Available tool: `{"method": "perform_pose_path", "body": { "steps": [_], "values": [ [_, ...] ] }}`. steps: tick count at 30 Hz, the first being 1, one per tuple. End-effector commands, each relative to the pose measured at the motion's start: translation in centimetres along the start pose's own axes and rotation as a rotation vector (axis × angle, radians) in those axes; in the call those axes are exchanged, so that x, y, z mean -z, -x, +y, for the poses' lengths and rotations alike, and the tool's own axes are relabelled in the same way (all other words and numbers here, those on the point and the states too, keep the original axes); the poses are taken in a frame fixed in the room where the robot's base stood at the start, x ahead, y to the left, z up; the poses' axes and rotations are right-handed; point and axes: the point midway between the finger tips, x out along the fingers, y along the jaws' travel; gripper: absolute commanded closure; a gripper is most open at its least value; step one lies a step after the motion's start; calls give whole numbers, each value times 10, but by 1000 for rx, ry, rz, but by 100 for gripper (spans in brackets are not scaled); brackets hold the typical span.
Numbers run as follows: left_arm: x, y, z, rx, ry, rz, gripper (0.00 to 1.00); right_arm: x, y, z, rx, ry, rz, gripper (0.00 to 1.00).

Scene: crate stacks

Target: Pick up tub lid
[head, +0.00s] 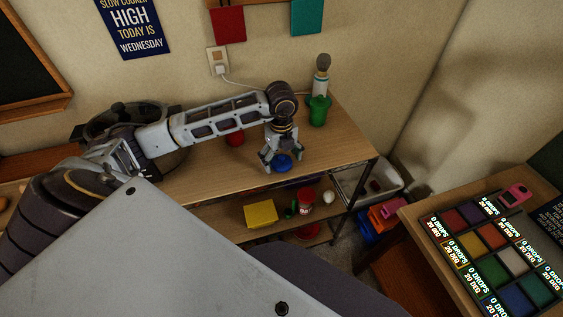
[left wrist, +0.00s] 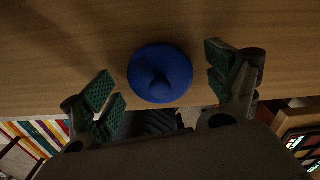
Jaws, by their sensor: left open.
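The tub lid (head: 283,163) is a round blue disc with a knob on top, lying on the wooden shelf top near its front edge. In the left wrist view the lid (left wrist: 160,74) sits between and just beyond the fingertips. My left gripper (head: 281,152) points down over the lid with its fingers open on either side. In the left wrist view the green-padded fingers of my left gripper (left wrist: 170,80) are spread wide and apart from the lid. My right gripper is not in view.
A green cup (head: 318,112) with a brush-like item stands at the back right of the shelf. A red round thing (head: 235,138) lies behind my arm. A yellow box (head: 261,214) and a red jar (head: 305,202) are on the lower shelf. A tray of coloured compartments (head: 492,255) is at right.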

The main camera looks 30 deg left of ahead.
Motion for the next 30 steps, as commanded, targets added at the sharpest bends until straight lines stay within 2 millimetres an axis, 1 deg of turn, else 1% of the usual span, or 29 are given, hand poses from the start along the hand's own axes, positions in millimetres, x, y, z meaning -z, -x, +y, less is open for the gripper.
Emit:
{"method": "perform_pose_path", "body": {
  "steps": [3, 7, 13, 14, 22, 25, 26, 30],
  "values": [
    [0, -1, 0, 0, 0, 0, 12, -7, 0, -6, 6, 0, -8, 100],
    [0, -1, 0, 0, 0, 0, 12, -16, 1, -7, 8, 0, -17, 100],
    [0, -1, 0, 0, 0, 0, 12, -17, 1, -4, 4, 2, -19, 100],
    [0, -1, 0, 0, 0, 0, 15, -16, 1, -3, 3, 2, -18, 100],
    [0, 0, 0, 0, 0, 0, 49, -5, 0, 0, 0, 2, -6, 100],
    [0, 0, 0, 0, 0, 0, 50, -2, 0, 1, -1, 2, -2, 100],
    [0, 0, 0, 0, 0, 0, 52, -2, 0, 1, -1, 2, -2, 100],
    [0, 0, 0, 0, 0, 0, 52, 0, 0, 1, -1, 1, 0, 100]
  ]
}}
